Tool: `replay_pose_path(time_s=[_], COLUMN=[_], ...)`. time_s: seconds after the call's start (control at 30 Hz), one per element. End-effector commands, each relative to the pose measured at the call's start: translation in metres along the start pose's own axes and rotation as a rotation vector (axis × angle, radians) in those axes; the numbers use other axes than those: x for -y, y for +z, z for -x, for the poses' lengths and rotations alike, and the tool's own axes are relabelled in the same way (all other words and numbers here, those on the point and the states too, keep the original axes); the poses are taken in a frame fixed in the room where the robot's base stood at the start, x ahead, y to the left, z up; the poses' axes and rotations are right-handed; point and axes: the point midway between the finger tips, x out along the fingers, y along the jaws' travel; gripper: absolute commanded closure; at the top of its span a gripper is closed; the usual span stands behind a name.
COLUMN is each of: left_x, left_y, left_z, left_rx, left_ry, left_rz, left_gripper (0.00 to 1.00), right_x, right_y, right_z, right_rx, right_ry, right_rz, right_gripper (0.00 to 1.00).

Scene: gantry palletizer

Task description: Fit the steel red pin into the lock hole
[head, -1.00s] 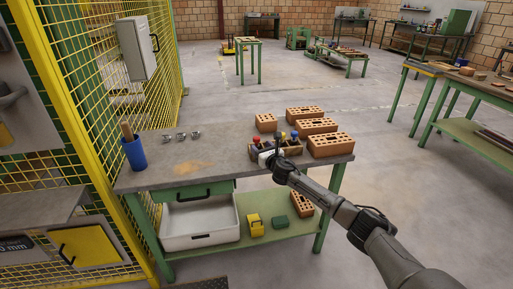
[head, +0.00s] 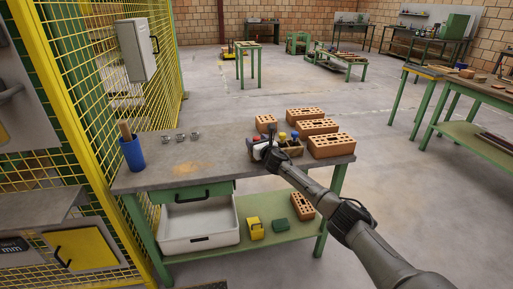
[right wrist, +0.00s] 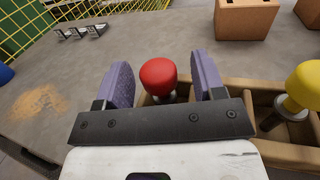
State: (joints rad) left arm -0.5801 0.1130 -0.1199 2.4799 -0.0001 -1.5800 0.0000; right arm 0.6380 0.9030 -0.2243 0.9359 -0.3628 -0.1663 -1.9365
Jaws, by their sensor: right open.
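The red pin (right wrist: 158,78) has a rounded red head on a steel shank and stands in the left end of a wooden compartment box (right wrist: 302,151). My right gripper (right wrist: 162,80) is open, its two purple finger pads on either side of the red head, with visible gaps. In the head view my right gripper (head: 264,147) is over the left part of the box. The lower shank is hidden behind the gripper's dark bar. I cannot make out the lock hole. Three small metal brackets (right wrist: 80,31) stand at the bench's far left. My left gripper is out of view.
A pin with a yellow head (right wrist: 305,84) stands in the box to the right. Several perforated bricks (head: 331,145) lie behind and right of it. A blue cup (head: 132,154) stands at the bench's left end. The bench middle is clear.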

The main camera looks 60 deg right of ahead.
Motion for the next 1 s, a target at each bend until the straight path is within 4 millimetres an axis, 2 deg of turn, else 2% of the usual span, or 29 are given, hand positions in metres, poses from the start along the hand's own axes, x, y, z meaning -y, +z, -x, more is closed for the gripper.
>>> replay_pose_path(time_s=[0.2, 0.77, 1.0], left_x=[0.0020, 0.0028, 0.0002], left_y=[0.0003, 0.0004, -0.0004], left_z=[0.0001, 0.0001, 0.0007], left_rx=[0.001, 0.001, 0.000], left_ry=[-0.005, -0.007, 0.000], left_rz=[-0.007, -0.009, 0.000], left_gripper=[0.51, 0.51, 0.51], right_x=[-0.0001, 0.0000, 0.0001], right_y=[-0.0002, -0.0002, 0.0010], right_z=[0.0001, 0.0002, 0.0001], right_rx=[0.000, 0.000, 0.000], right_ry=[0.000, 0.000, 0.000], right_rz=[0.001, 0.001, 0.001], right_gripper=[0.39, 0.93, 0.93])
